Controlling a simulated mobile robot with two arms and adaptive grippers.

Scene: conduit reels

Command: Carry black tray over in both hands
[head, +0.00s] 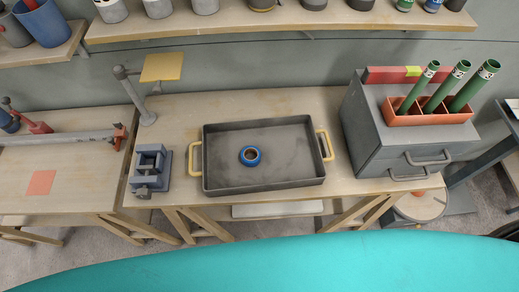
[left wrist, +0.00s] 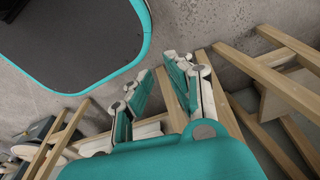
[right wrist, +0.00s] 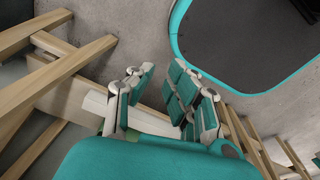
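The black tray (head: 225,139) sits flat on the wooden workbench in the head view, with a yellow handle at its left end (head: 195,158) and another at its right end (head: 326,145). A blue ring-shaped reel (head: 250,156) lies inside it near the middle. Neither gripper shows in the head view. In the left wrist view my left gripper (left wrist: 161,78) is open and empty, with floor and bench legs beyond it. In the right wrist view my right gripper (right wrist: 162,82) is open and empty, also over floor and bench legs. Neither wrist view shows the tray.
A grey drawer box (head: 368,130) with an orange holder of green tubes (head: 432,117) stands close right of the tray. A small vise (head: 149,170) stands close left. A shelf (head: 280,22) with several pots runs behind. Another bench (head: 75,185) is at left.

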